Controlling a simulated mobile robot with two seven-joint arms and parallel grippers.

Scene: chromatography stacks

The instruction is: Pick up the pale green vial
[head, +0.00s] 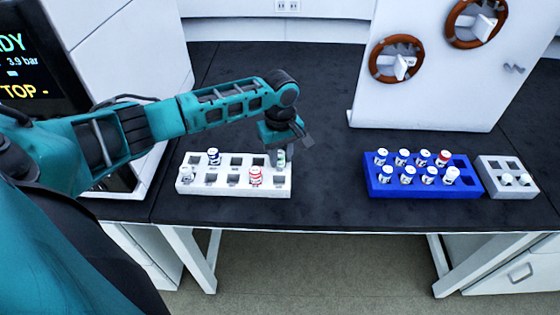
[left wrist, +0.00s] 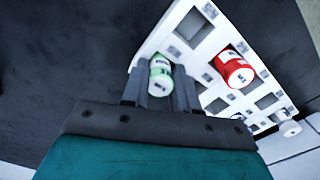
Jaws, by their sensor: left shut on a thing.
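The pale green vial (head: 281,158) is at the right end of the back row of the white rack (head: 235,193). It also shows in the left wrist view (left wrist: 160,78), between the two fingers. My left gripper (head: 283,147) reaches down over it and is shut on it. In the left wrist view, the fingers (left wrist: 161,92) flank the vial. Whether the vial's base is still in its slot is hidden. My right gripper is not in view.
The white rack also holds a red vial (head: 255,176), a blue-capped vial (head: 214,156) and a white-capped vial (head: 187,174). A blue rack (head: 412,190) with several vials and a small grey rack (head: 497,165) stand right. Black bench is clear between.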

